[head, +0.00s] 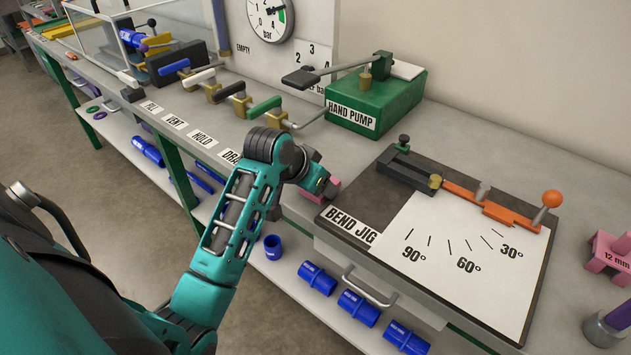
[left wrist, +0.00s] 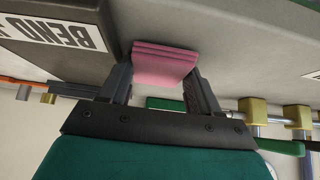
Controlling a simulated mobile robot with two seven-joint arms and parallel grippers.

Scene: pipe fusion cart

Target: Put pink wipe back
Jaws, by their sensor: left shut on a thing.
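The pink wipe (left wrist: 164,66), a small folded pad with layered edges, sits between the fingers of my left gripper (left wrist: 158,88) in the left wrist view. The gripper is shut on it. In the head view, my left gripper (head: 318,186) is over the bench beside the left corner of the bend jig, and a pink edge of the wipe (head: 333,184) shows past it. My arm hides most of the wipe there. I cannot tell whether the wipe touches the bench. My right gripper is not in view.
The bend jig (head: 470,268) is right of my left gripper. The green hand pump (head: 385,102) stands behind it, and a row of valve levers (head: 232,90) is to the left. A pink 12 mm block (head: 608,252) stands at far right. Blue fittings (head: 318,278) lie on the lower shelf.

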